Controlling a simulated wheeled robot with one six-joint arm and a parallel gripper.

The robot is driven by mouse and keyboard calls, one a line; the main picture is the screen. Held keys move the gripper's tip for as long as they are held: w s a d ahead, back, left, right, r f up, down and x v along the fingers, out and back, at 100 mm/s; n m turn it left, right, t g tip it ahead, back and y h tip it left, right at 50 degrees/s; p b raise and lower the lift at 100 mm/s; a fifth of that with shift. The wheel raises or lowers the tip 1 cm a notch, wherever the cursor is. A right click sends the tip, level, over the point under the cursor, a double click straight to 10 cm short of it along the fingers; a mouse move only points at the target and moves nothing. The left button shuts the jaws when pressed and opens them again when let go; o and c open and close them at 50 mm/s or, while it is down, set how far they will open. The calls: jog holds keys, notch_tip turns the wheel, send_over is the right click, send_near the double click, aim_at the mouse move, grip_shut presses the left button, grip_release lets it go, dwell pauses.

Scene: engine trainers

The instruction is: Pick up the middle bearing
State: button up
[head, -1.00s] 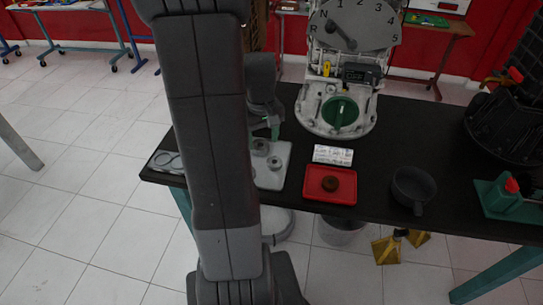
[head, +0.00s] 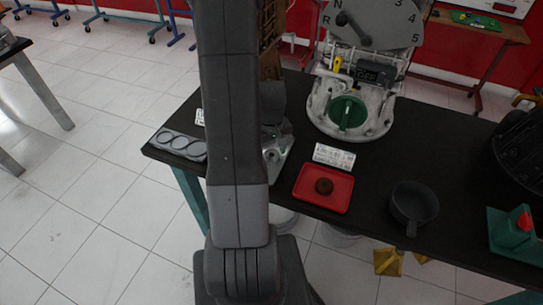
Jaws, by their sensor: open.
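A light grey plate (head: 282,157) lies on the dark table, partly hidden behind my arm. One small round metal bearing (head: 271,154) shows on it. Any other bearings there are hidden by my arm, so I cannot tell whether this one is the middle bearing. My gripper (head: 272,140) is partly hidden behind the arm, pointing down over the plate close to the visible bearing. It is open, and I see nothing held in it. I cannot tell whether it touches a bearing.
A grey holder with round recesses (head: 179,145) lies at the table's left corner. A red tray (head: 309,199) with a brown round part, a white label (head: 334,156) and a black pan (head: 414,203) are to the right. A gearbox housing (head: 375,122) stands behind.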

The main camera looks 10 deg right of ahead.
jog(key=shift+f, duration=0.45)
jog(key=c, duration=0.9)
jog(key=shift+o, duration=0.2)
jog(key=shift+r, duration=0.1)
